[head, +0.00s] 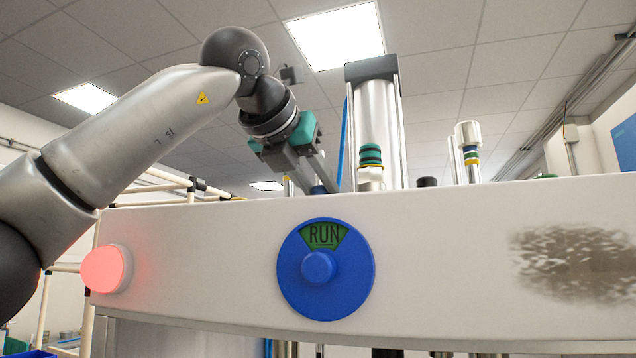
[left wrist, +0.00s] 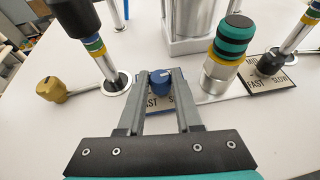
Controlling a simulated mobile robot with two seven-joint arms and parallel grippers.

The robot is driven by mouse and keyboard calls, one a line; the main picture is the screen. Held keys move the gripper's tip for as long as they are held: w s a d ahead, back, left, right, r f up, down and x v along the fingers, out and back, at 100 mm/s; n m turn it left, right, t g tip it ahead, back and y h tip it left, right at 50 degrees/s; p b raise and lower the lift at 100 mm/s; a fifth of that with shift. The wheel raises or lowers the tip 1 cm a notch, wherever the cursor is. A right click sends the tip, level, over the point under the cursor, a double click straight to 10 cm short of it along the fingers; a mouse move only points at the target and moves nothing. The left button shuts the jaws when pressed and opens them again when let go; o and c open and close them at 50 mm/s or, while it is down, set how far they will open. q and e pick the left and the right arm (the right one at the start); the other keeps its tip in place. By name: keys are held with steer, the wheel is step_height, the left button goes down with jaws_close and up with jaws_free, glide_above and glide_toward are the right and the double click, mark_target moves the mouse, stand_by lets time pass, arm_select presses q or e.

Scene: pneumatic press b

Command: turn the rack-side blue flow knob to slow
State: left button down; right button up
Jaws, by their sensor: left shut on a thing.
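The small blue flow knob (left wrist: 159,82) stands on the press top, in front of a plate (left wrist: 185,103) marked FAST on the left and SLOW on the right. A pale mark shows on its top, but I cannot tell its exact setting. My left gripper (left wrist: 159,88) has its two fingers on either side of the knob, shut on it. In the head view, my left gripper (head: 318,183) reaches down behind the white front panel, and only a bit of blue shows between its fingers. My right gripper is in neither view.
A banded post (left wrist: 100,62) and a teal-topped fitting (left wrist: 226,50) flank the knob closely. A brass knob (left wrist: 50,90) lies left; a dark knob with another plate (left wrist: 268,84) is right. The front panel bears a blue RUN dial (head: 322,285) and a lit red button (head: 106,269).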

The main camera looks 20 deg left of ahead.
arm_select(q)
steer(key=shift+a+m+h, duration=0.1)
steer(key=shift+m+h, duration=0.7)
steer(key=shift+h, duration=0.2)
steer(key=c, duration=0.6)
jaws_free()
steer(key=shift+r+b+v, duration=0.2)
steer(key=shift+b+v, duration=0.85)
steer(key=shift+v, duration=6.6)
